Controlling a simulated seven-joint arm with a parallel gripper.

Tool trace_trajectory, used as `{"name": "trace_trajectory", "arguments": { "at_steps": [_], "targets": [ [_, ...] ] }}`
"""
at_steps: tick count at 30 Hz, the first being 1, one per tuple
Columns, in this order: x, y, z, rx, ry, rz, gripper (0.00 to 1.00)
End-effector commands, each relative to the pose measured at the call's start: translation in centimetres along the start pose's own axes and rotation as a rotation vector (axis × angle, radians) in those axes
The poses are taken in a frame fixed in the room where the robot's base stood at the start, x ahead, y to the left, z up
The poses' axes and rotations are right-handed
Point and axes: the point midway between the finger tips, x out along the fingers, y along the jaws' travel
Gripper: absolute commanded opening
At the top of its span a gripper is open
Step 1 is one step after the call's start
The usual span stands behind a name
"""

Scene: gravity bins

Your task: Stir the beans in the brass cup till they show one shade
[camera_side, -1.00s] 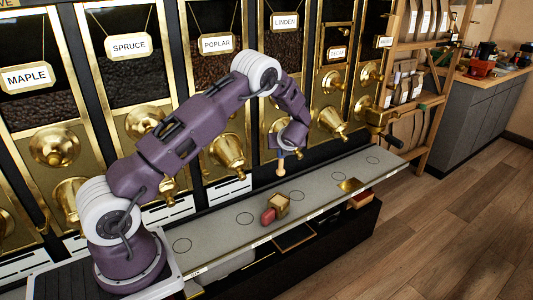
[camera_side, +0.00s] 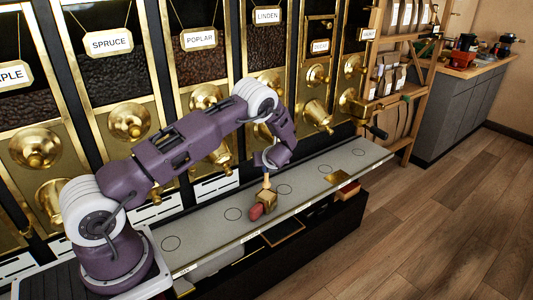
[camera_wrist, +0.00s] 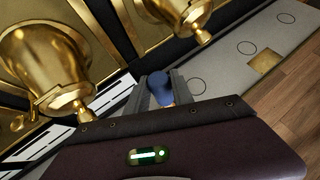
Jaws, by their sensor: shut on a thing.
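The brass cup (camera_side: 267,201) stands on the grey ledge, with a red part (camera_side: 256,211) at its lower left that looks like a grip. My gripper (camera_side: 268,168) is just above the cup, pointing down. It is shut on a stirrer with a pale shaft (camera_side: 266,183), whose lower end reaches the cup's mouth; I cannot tell how deep it goes. In the wrist view, the stirrer's blue handle end (camera_wrist: 161,88) sits between the fingers (camera_wrist: 163,82). The beans are too small or hidden to see, so their shade cannot be told.
The grey ledge (camera_side: 312,186) carries several printed circles and a brass square plate (camera_side: 336,178). Brass bin spouts (camera_side: 220,155) stick out behind the ledge, close to my arm. In the wrist view, a large spout (camera_wrist: 45,70) is near at the left. The ledge's right part is clear.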

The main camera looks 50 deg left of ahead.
Motion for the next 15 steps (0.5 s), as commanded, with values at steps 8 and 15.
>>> {"name": "trace_trajectory", "arguments": {
  "at_steps": [8, 15],
  "targets": [
    [2.1, 0.0, -3.0, 0.001, -0.001, 0.001, 0.00],
    [3.9, 0.0, -5.5, 0.001, 0.000, 0.000, 0.00]
  ]
}}
